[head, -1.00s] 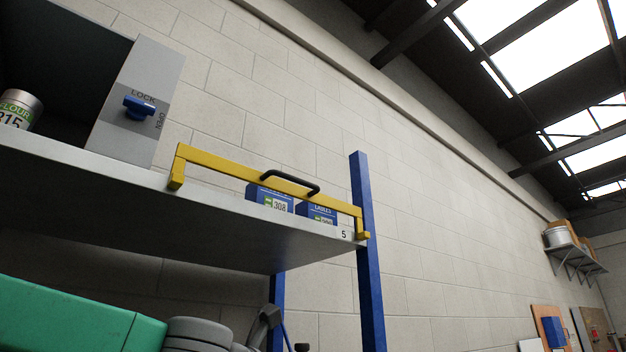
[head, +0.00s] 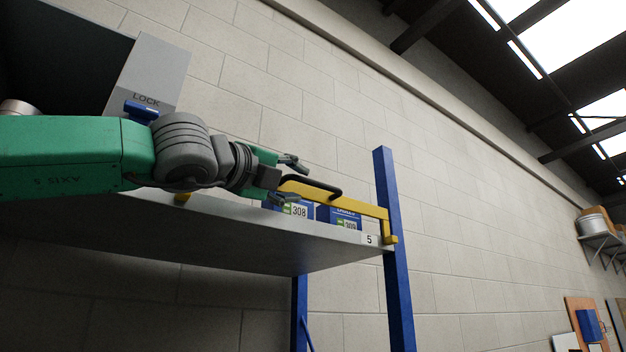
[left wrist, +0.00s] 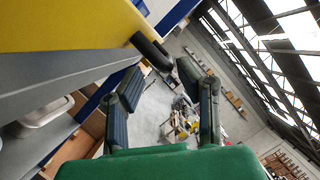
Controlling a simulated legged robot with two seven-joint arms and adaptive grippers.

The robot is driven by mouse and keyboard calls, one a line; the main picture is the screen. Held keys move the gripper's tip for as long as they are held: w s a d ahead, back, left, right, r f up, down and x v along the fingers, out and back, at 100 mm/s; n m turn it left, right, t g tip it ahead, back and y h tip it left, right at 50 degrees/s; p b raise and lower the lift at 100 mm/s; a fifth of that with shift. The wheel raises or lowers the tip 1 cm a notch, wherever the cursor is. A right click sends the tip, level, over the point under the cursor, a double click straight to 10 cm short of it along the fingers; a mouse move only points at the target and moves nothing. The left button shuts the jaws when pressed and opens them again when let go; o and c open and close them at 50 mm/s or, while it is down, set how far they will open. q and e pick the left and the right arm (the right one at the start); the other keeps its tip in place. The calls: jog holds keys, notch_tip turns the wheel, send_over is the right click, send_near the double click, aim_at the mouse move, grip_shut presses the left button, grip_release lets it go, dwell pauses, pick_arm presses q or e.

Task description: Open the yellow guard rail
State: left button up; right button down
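The yellow guard rail (head: 362,205) runs along the front edge of the shelf, its right end at the blue post; my left arm hides much of its left part. It also fills the upper left of the left wrist view (left wrist: 60,25). Its black handle (head: 325,187) arches from the rail; in the left wrist view the handle (left wrist: 150,50) shows just beyond the fingertips, roughly between them. My left gripper (head: 291,181) is open, its fingers at the handle's left end; the fingers (left wrist: 158,80) look empty. I cannot tell whether they touch the handle. My right gripper is out of view.
Blue boxes labelled 308 (head: 299,209) and 309 (head: 345,219) stand on the grey shelf (head: 250,236) behind the rail. A blue post (head: 393,250) rises at the shelf's right end. A blue lock knob (head: 140,108) on a grey panel (head: 155,68) is partly behind my arm.

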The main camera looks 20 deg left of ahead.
aim_at(319, 185)
pick_arm(q)
jog(key=x, duration=0.2)
jog(key=d+p+x, duration=0.1)
jog(key=x, duration=0.2)
jog(key=shift+s, duration=0.2)
jog(key=shift+w+d+r, duration=0.1)
jog(key=shift+w+d, duration=0.2)
jog(key=shift+d, duration=0.3)
jog(key=shift+a, duration=0.7)
grip_shut()
